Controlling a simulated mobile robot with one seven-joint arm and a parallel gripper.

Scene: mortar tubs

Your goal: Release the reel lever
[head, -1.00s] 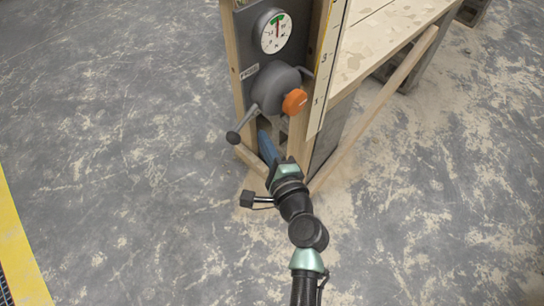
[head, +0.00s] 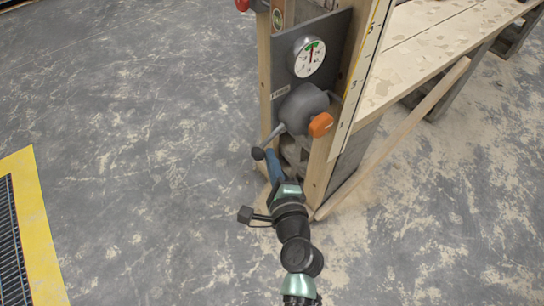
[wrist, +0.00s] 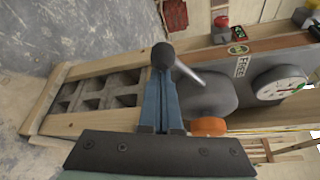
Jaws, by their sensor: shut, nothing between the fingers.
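The reel lever (head: 275,137) is a grey rod with a dark ball knob (head: 258,153). It slants down and left from the round grey reel hub (head: 303,107), which has an orange knob (head: 321,124) on its right side. My gripper (head: 270,155) has blue fingers and is shut and empty, right beside the ball knob. In the wrist view the ball knob (wrist: 163,55) lies just beyond the fingertips (wrist: 161,75), with the rod running right to the hub (wrist: 208,93). I cannot tell whether the fingers touch the knob.
A round dial (head: 307,57) sits above the hub on a grey panel; its needle points at the green band. A "FREE" label (wrist: 242,66) is on the panel. A wooden post (head: 318,165) and a slanted brace (head: 400,130) stand right. Open floor lies left.

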